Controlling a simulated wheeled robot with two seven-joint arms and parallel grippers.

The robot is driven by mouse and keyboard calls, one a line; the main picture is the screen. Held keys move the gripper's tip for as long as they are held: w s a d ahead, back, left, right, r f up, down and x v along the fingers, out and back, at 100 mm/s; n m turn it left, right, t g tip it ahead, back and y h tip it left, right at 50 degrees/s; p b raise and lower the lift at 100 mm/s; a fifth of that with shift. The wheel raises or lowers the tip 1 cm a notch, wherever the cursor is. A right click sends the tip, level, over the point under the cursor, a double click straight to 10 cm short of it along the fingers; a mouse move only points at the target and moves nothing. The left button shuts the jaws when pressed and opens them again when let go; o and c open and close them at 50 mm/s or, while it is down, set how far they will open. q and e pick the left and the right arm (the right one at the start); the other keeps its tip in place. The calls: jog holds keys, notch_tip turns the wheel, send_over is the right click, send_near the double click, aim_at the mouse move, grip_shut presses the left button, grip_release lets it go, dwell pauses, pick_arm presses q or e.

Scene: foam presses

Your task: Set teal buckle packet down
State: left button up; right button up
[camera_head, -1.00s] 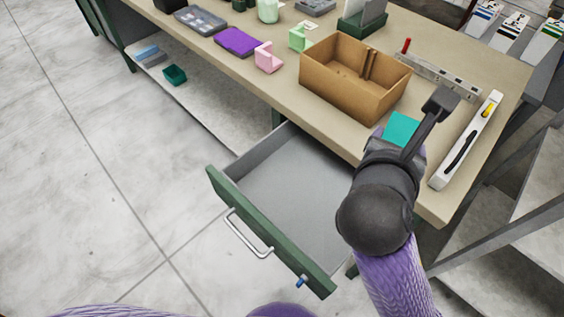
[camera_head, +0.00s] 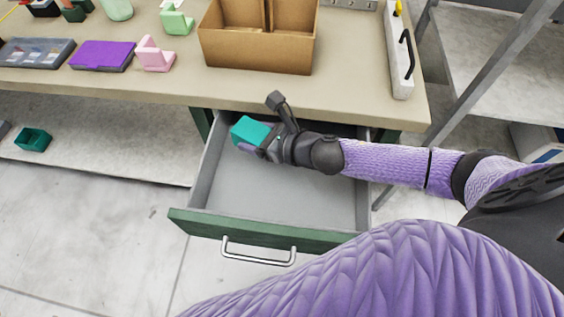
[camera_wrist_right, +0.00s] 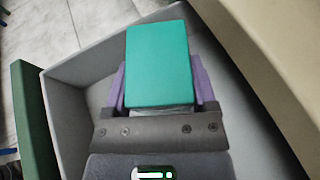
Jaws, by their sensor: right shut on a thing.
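The teal buckle packet (camera_head: 250,131) is a small teal block held in my right gripper (camera_head: 256,143). In the right wrist view the packet (camera_wrist_right: 158,66) sits between the two purple fingers of the gripper (camera_wrist_right: 160,85), which are shut on it. The gripper and packet are over the open drawer (camera_head: 280,205), near its back left part under the table edge. The grey drawer floor shows around them and looks empty. I cannot tell how high the packet is above the floor. My left gripper is not in view.
The drawer has a green front (camera_head: 245,232) with a metal handle. On the table (camera_head: 350,105) above stand a cardboard box (camera_head: 258,50), a white level (camera_head: 399,50), a purple case (camera_head: 102,55) and pink and green foam pieces. A teal bin (camera_head: 33,139) lies on the lower shelf.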

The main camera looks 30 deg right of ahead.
aim_at(261, 169)
notch_tip(261, 169, down, 10)
jog(key=b, duration=0.6)
jog(key=shift+s+f, duration=0.1)
jog(key=shift+f, duration=0.15)
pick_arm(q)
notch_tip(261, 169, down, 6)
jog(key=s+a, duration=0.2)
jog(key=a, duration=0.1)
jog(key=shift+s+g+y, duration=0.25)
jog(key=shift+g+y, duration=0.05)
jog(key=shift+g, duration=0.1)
pick_arm(e)
jog(key=shift+r, duration=0.2)
jog(key=shift+f, duration=0.2)
jog(key=o, duration=1.1)
jog(key=shift+c, duration=0.2)
jog(key=shift+o, duration=1.1)
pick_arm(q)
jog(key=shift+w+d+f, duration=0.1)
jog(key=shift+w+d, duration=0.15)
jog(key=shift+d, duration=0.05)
